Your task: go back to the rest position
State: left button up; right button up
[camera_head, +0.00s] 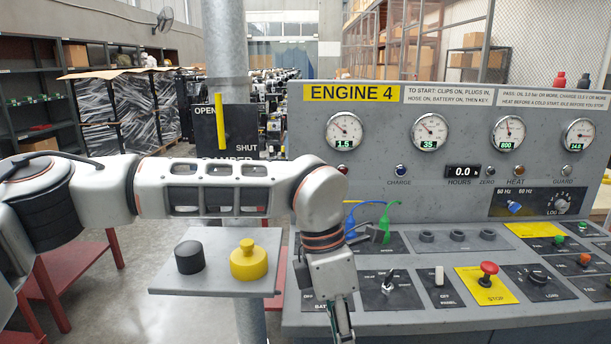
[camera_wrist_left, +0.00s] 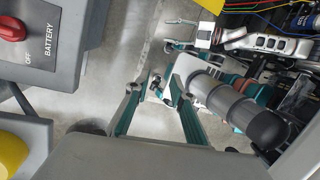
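My left arm reaches in from the left in the head view, crosses in front of the console and bends down at the wrist. My left gripper (camera_head: 342,322) points downward in front of the console's lower left part, and its end is cut off by the bottom edge. In the left wrist view the two fingers of the left gripper (camera_wrist_left: 153,85) stand apart, with no object clearly held between them. My right gripper is not seen in the head view.
The engine console (camera_head: 440,110) fills the right side.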

pick_arm(q)
jog(key=s+d+r+g+h, duration=0.1)
jog(key=s+d+g+h, duration=0.55)
jog(key=s+d, duration=0.6)
jog(key=d+r+n+h, duration=0.3)
jog(key=r+n+h, duration=0.3)
jog(key=r+h, duration=0.25)
jog(key=w+a+f+n+t+h, duration=0.2)
jog(key=w+a+n+t+h, duration=0.45)
jog(key=w+n+t, duration=0.8)
jog(key=w+a+f+n+t+y, duration=0.4)
jog(key=a+f+n+t+y, duration=0.7)
jog(key=a+f+n, duration=0.45)
jog(key=s+a+f+n+g+y, duration=0.1)
jog(key=s+a+f+n+y, duration=0.2)
jog(key=f, duration=0.4)
jog(key=a+f+n+y, duration=0.3)
jog(key=a+f+n, duration=0.2)
jog(key=f, duration=0.2)
jog(key=s+a+f+n+g+y, duration=0.3)
jog(key=s+a+f+g+y, duration=0.1)
jog(key=s+a+f, duration=0.8)
notch_tip(320, 180, down, 3)
jog(key=shift+s+f+n+g, duration=0.2)
jog(key=shift+s+n+g, duration=0.1)
jog(key=shift+s+g, duration=0.3)
